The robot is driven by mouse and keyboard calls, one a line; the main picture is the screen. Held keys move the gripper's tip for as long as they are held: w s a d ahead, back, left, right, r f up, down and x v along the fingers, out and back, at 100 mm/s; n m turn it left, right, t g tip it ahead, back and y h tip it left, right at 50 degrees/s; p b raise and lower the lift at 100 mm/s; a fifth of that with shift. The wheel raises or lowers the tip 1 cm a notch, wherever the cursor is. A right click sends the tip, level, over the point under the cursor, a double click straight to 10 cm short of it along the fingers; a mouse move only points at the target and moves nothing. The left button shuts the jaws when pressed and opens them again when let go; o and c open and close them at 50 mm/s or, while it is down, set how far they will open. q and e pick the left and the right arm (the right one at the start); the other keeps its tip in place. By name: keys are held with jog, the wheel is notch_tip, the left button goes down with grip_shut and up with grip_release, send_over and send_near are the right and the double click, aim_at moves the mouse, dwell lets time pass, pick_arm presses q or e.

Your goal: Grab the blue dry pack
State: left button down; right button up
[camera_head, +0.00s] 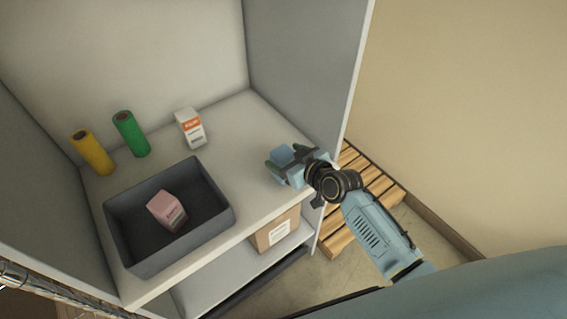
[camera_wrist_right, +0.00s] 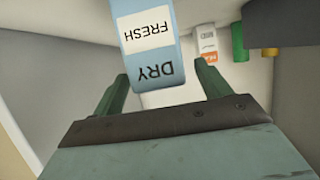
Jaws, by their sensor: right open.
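The blue dry pack (camera_head: 284,154) stands at the right end of the shelf, partly covered by my right gripper (camera_head: 288,163). In the right wrist view the pack (camera_wrist_right: 146,42) shows a light blue face with a white FRESH label and the word DRY. Its near end lies between the two dark green fingers of my right gripper (camera_wrist_right: 162,72). The fingers are open, with a visible gap between the pack and the right-hand finger. Contact on the left-hand side is hard to tell. My left gripper is not in view.
A dark grey bin (camera_head: 222,222) holding a pink box (camera_head: 166,211) stands on the shelf. Behind are a yellow roll (camera_head: 93,154), a green roll (camera_head: 131,135) and a white-orange carton (camera_head: 190,129). The cabinet's right wall (camera_head: 305,70) rises close to the pack. A wooden pallet (camera_head: 365,190) lies beyond.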

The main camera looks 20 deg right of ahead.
jog(key=shift+x, duration=0.9)
jog(key=shift+d, duration=0.1)
jog(key=c, duration=1.2)
